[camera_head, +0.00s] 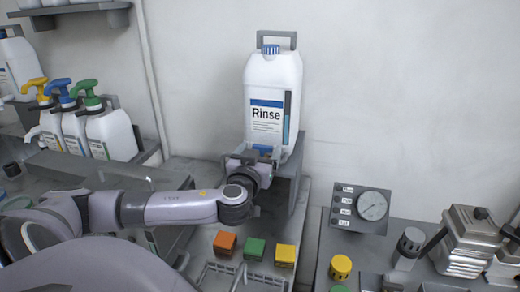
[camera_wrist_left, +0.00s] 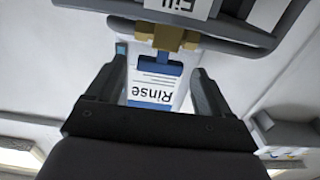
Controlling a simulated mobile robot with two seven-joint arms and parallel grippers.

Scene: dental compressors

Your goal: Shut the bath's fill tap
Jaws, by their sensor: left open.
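The fill tap has a brass body (camera_wrist_left: 168,38) and a blue lever (camera_wrist_left: 155,68) in the left wrist view, where the picture is upside down. A plate marked "Fill" (camera_wrist_left: 182,6) is beside it. In the head view a blue part (camera_head: 263,149) shows at the foot of the white Rinse jug (camera_head: 272,85). My left gripper (camera_head: 258,156) is in front of it. In the left wrist view its two fingers (camera_wrist_left: 160,85) are apart, with the blue lever and the Rinse label between them. Whether they touch the lever cannot be told. My right gripper is out of view.
Orange (camera_head: 225,243), green (camera_head: 254,248) and yellow (camera_head: 285,255) blocks stand below my left wrist, by a wire rack (camera_head: 222,272). Pump bottles (camera_head: 108,132) stand at the left. A gauge panel (camera_head: 360,208) and metal boxes (camera_head: 468,240) are at the right.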

